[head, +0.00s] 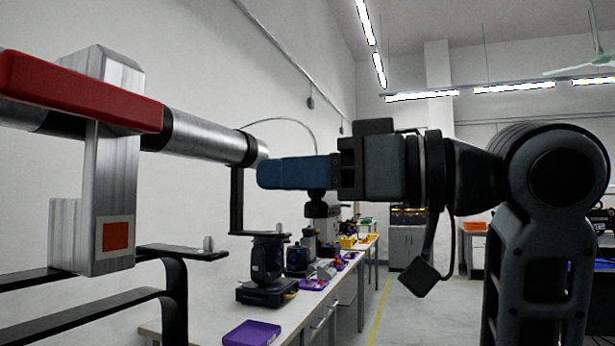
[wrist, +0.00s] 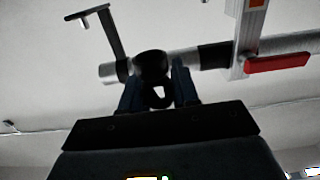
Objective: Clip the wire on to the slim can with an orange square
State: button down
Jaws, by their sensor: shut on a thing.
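A grey metal upright with an orange square (head: 115,236) is fixed on a horizontal silver pipe (head: 205,137) at the left; a red bar lies across it. The wrist view shows this upright (wrist: 250,30) at upper right. No slim can body is clearly seen. My gripper (head: 290,173) is at the pipe's right end, blue fingers pointing left. In the wrist view its fingers (wrist: 158,85) close on a black rounded piece (wrist: 152,66) with a loop, perhaps the wire's clip. A thin wire (head: 290,119) arcs from the pipe's end towards my gripper; its ends are hidden.
Black flat brackets (head: 60,318) hang below the pipe at lower left, with another near its right end (head: 236,200). A long bench (head: 300,318) with black lamps and a purple tray (head: 252,333) stands below. The floor on the right is clear.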

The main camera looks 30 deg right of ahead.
send_over(192, 250)
jog(key=shift+w+f+p, duration=0.1)
jog(key=shift+w+p, duration=0.05)
jog(key=shift+p, duration=0.25)
dwell(1.4)
jog(key=shift+a+f+b, duration=0.1)
jog(key=shift+f+b, duration=0.2)
jog(key=shift+f, duration=0.95)
dwell(2.5)
jog(key=c, duration=0.8)
grip_release()
jog(key=shift+f+b, duration=0.1)
jog(key=shift+b, duration=0.5)
